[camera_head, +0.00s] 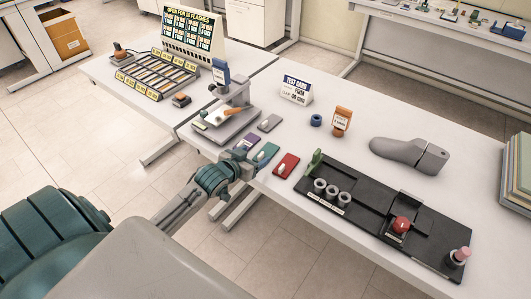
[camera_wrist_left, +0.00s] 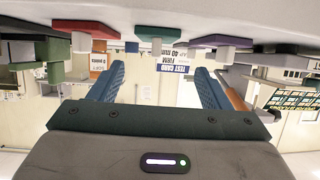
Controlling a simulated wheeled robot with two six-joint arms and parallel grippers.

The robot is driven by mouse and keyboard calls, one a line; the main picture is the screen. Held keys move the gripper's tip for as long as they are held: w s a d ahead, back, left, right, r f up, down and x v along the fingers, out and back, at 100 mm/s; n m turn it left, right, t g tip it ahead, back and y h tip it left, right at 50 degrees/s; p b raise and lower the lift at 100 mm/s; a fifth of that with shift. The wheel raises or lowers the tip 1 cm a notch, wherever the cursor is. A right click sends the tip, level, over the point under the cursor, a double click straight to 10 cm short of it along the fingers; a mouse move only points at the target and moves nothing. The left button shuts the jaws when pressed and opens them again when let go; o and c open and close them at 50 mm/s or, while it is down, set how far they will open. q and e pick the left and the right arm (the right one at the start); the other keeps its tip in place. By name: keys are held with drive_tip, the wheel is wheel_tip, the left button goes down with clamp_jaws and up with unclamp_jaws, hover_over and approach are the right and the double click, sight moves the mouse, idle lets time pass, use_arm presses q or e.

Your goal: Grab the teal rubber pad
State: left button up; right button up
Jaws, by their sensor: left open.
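The teal rubber pad (camera_head: 267,151) lies near the front edge of the white table, between a purple pad (camera_head: 247,143) and a red pad (camera_head: 286,165). A small pale block shows on it. In the left wrist view, which looks upside down, the teal pad (camera_wrist_left: 157,32) is at the top middle, roughly centred between my fingers. My left gripper (camera_head: 247,160) is at the table's front edge, close to the teal and purple pads. Its two blue fingers (camera_wrist_left: 159,75) are spread, with nothing between them. My right gripper is not in view.
A grey pad (camera_head: 270,123) and a press-like tester (camera_head: 225,114) stand behind. A black tray (camera_head: 375,238) with rings and a red knob lies to the right. A test card (camera_head: 296,89) and a grey shoe form (camera_head: 410,154) are farther back.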

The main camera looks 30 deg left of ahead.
sight(261, 154)
use_arm(q)
drive_tip(key=shift+x, duration=0.95)
drive_tip(key=shift+w+d+f+p, duration=0.1)
drive_tip(key=shift+w+f+p, duration=0.15)
drive_tip(key=shift+w+p, duration=0.3)
drive_tip(key=p+x, duration=0.1)
drive_tip(key=x, duration=0.2)
drive_tip(key=shift+d+f, duration=0.15)
drive_tip(key=shift+f, duration=0.1)
drive_tip(key=shift+w+f, duration=0.25)
drive_tip(key=shift+w, duration=0.15)
drive_tip(key=shift+s, duration=0.1)
drive_tip(key=shift+c, duration=1.3)
drive_tip(key=c, duration=0.8)
